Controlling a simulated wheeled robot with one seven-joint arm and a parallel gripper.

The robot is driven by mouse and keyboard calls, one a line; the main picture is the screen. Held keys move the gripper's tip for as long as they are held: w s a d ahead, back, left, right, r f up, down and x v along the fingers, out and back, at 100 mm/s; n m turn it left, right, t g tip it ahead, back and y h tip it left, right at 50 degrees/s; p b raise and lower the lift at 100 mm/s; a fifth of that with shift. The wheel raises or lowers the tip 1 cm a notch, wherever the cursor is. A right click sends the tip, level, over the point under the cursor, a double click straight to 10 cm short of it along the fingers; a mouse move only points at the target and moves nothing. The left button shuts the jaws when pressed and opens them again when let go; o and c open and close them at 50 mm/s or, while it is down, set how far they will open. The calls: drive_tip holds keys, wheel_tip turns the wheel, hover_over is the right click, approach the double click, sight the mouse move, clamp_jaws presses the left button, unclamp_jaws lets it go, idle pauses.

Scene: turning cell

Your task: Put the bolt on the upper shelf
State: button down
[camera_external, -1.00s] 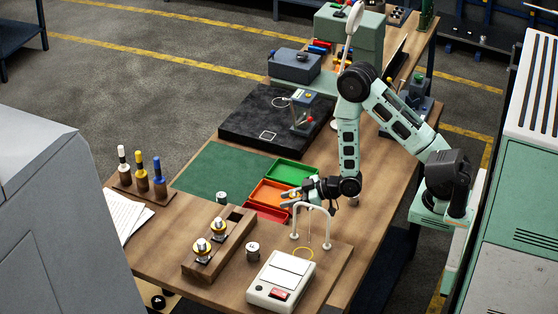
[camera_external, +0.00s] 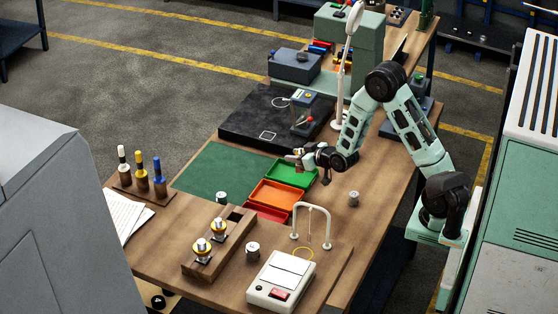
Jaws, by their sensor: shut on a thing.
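My gripper (camera_external: 301,154) is in the external view, above the far edge of the green tray (camera_external: 292,173), pointing left. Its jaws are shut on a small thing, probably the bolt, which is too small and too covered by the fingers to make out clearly. A green shelf unit (camera_external: 364,50) stands at the far end of the bench, well behind my gripper; its top seems to be the upper shelf.
An orange tray (camera_external: 277,194) and a red tray (camera_external: 266,213) lie in front of the green tray. A black slab (camera_external: 250,125) with a gauge stand lies behind my gripper. A tall white lamp (camera_external: 341,88) rises behind my arm. The green mat (camera_external: 218,172) is mostly clear.

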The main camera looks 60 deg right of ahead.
drive_tip(key=s+d+m+g+h+b, duration=0.2)
drive_tip(key=s+d+m+h+b, duration=0.15)
drive_tip(key=d, duration=1.25)
drive_tip(key=shift+m+h, duration=0.35)
drive_tip(key=shift+h, duration=0.1)
drive_tip(key=shift+s+a+f+p, duration=0.15)
drive_tip(key=shift+f+p, duration=0.25)
drive_tip(key=shift+f, duration=1.05)
drive_tip(key=shift+s+d+f+p, duration=0.15)
drive_tip(key=shift+f+p, duration=0.2)
drive_tip(key=shift+f, duration=1.15)
drive_tip(key=shift+s+a+f+p, duration=0.15)
drive_tip(key=shift+f+p, duration=0.25)
drive_tip(key=shift+f, duration=1.05)
drive_tip(key=shift+f, duration=0.2)
drive_tip(key=c, duration=1)
unclamp_jaws()
drive_tip(key=shift+c, duration=0.2)
